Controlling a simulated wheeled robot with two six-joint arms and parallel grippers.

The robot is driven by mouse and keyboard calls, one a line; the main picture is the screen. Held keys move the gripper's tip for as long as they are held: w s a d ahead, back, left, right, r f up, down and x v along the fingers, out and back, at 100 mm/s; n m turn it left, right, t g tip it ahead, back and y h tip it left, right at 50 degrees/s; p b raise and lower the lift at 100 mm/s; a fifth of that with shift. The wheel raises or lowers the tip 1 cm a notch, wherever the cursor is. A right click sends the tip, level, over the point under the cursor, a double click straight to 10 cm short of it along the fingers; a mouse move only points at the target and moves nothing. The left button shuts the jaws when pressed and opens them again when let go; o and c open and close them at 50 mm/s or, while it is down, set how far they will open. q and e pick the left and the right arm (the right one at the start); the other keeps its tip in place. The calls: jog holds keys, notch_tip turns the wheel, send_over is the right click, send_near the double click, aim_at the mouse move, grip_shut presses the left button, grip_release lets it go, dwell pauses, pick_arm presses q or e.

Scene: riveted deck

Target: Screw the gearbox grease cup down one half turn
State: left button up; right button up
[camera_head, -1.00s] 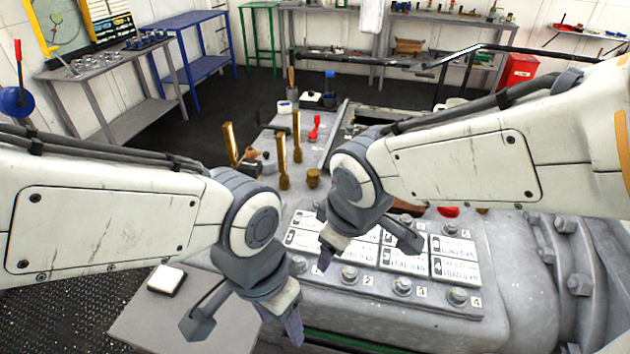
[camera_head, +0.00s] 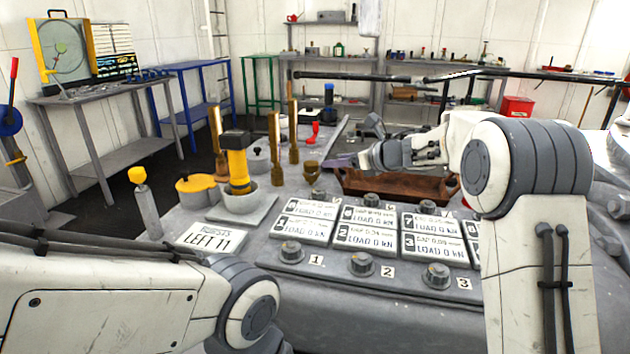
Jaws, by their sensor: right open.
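A small brass cup (camera_head: 311,170), which looks like the grease cup, stands upright on the grey machine deck, left of a brown wooden tray. My right gripper (camera_head: 340,162) reaches in from the right, behind the tray's near edge, with its fingers pointing left toward the cup. It is open, with nothing seen between its fingers. In the picture its tips are just right of the cup; I cannot tell the exact gap in depth. My left arm (camera_head: 120,310) shows at the lower left, but its gripper is out of view.
Tall brass pieces (camera_head: 275,150) stand left of the cup. A yellow cylinder with a black top (camera_head: 238,165) stands in a grey bowl. The wooden tray (camera_head: 400,187) lies under my right forearm. Label plates (camera_head: 368,236) and numbered bolts fill the front.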

aim_at(313, 164)
jog(key=x, duration=1)
jog(key=shift+w+a+f, duration=0.1)
jog(key=shift+f, duration=0.05)
grip_shut()
